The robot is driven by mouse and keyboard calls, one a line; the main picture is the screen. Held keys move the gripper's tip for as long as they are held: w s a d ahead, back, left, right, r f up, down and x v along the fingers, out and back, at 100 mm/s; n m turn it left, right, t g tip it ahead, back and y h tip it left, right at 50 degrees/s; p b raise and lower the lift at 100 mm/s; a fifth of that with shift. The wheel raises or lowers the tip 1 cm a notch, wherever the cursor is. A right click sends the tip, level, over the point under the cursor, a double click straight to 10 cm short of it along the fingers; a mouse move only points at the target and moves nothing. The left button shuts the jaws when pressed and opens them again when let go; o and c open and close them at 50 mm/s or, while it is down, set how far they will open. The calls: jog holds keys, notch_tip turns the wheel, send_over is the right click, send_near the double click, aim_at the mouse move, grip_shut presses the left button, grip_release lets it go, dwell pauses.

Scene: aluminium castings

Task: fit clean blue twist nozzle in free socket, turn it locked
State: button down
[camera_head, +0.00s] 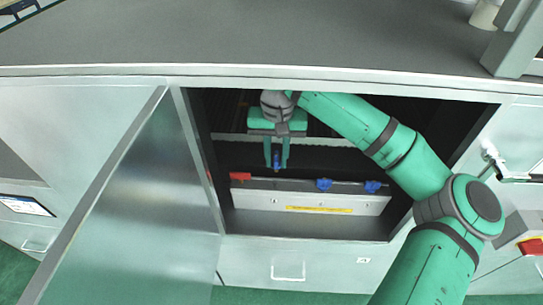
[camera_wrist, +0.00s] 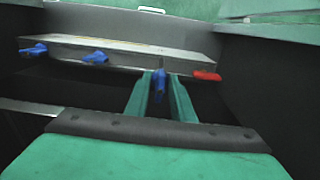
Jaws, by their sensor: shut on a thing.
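My gripper (camera_head: 277,158) reaches into the open cabinet, fingers pointing down, and is shut on a blue nozzle (camera_head: 277,160). The held nozzle (camera_wrist: 160,86) also shows between the green fingers in the wrist view. It is above and behind a grey rail (camera_head: 300,200) with a yellow label. Two blue nozzles sit on the rail, one near the middle (camera_head: 324,184) and one at the right (camera_head: 372,186). A red piece (camera_head: 240,177) is at the rail's left end. The free socket cannot be made out; whether the held nozzle touches the rail is unclear.
The cabinet door (camera_head: 140,190) stands open at the left. The grey worktop (camera_head: 250,35) edge runs above the opening. Dark cabinet walls close in on both sides. My arm enters from the right.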

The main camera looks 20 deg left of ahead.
aim_at(275, 168)
jog(key=shift+s+d, duration=0.1)
jog(key=shift+f, duration=0.2)
jog(key=shift+a+f, duration=0.2)
jog(key=shift+f, duration=2.5)
jog(key=shift+d, duration=0.1)
jog(key=shift+a, duration=0.2)
jog(key=shift+d, duration=0.15)
